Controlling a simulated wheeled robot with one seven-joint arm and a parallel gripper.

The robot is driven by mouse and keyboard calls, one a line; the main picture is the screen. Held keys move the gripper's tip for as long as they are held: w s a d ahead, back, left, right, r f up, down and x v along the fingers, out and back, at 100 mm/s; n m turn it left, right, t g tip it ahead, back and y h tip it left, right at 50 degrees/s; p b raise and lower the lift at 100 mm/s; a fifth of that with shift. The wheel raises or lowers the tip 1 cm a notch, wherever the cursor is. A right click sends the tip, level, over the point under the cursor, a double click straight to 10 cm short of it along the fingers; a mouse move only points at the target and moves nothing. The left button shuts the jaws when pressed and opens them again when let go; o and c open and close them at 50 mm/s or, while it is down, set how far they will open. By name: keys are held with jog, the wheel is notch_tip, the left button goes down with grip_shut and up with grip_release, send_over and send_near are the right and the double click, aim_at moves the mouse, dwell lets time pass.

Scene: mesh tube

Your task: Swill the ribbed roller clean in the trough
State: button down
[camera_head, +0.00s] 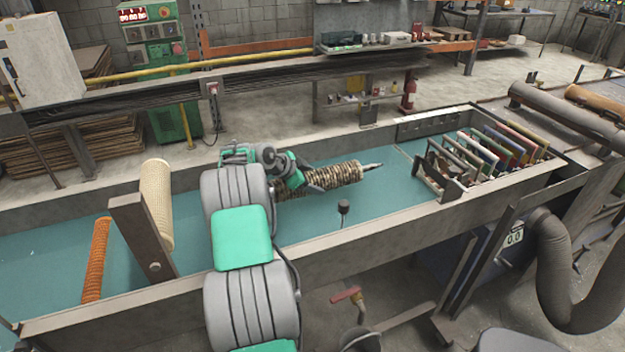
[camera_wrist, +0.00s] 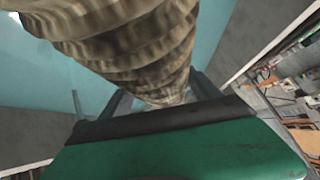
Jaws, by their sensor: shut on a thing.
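The ribbed roller (camera_head: 335,176) is brown and mottled with dark patches, with a thin pointed shaft at its right end. It lies nearly level over the teal bottom of the long trough (camera_head: 395,220). My gripper (camera_head: 303,177) is shut on the roller near its left part, and my arm hides some of that end. In the wrist view the ribbed roller (camera_wrist: 140,50) fills the upper middle, between the dark fingers of my gripper (camera_wrist: 155,105). I cannot tell whether the roller touches the water or the trough floor.
An orange ribbed roller (camera_head: 96,260) and a cream roller (camera_head: 157,205) lean in the trough at left, beside a brown post (camera_head: 140,245). A rack of coloured panels (camera_head: 490,155) stands at the right end. A small dark knob (camera_head: 343,207) stands near the roller.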

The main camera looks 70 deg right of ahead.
notch_tip(320, 180, down, 11)
jog(key=b, duration=0.9)
jog(key=shift+d, duration=0.1)
